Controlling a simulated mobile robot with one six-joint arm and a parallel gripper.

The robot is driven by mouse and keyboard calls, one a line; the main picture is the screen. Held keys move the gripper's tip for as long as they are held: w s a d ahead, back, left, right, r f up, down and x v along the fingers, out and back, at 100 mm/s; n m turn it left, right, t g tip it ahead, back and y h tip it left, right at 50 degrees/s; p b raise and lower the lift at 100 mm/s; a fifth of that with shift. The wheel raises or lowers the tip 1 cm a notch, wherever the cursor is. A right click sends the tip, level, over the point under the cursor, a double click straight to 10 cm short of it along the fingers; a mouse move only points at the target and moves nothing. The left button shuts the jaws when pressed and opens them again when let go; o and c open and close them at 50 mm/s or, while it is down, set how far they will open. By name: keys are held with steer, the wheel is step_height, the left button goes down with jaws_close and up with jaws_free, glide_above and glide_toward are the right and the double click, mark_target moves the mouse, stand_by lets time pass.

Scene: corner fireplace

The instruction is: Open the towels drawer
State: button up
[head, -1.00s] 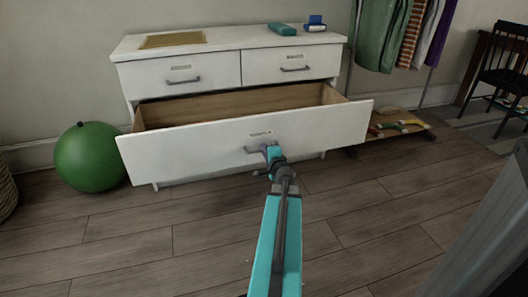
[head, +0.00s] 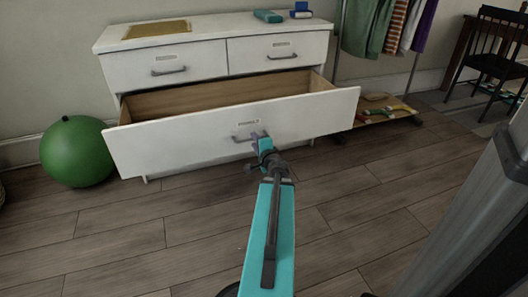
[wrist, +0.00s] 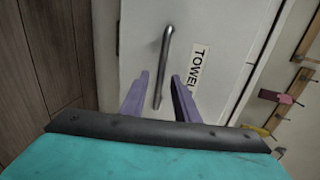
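The towels drawer (head: 200,145) is the wide lower drawer of a white dresser. It stands well pulled out, with its wooden inside showing. Its grey bar handle (head: 243,137) is on the front, and it also shows in the wrist view (wrist: 164,55) beside a label reading "TOWEL", partly hidden. My gripper (head: 257,138) is at the drawer front by the handle. In the wrist view its two purple fingers (wrist: 161,76) are apart, with the handle's near end between them and gaps at both sides. I cannot tell whether they touch the drawer front.
Two shut drawers (head: 165,67) sit above, and a yellow mat (head: 157,29) and teal item (head: 267,16) lie on top. A green ball (head: 77,150) is at the left. A clothes rack (head: 416,70) stands right. The wooden floor before the dresser is mostly clear.

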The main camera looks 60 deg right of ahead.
steer(key=shift+p+v, duration=1.55)
steer(key=shift+p, duration=2.1)
steer(key=shift+s+a+r+p, duration=0.1)
steer(key=shift+a+r+p, duration=0.1)
steer(key=shift+p, duration=0.4)
steer(key=p+v, duration=0.7)
steer(key=p, duration=0.6)
steer(key=shift+s+f, duration=0.1)
steer(key=shift+f, duration=0.05)
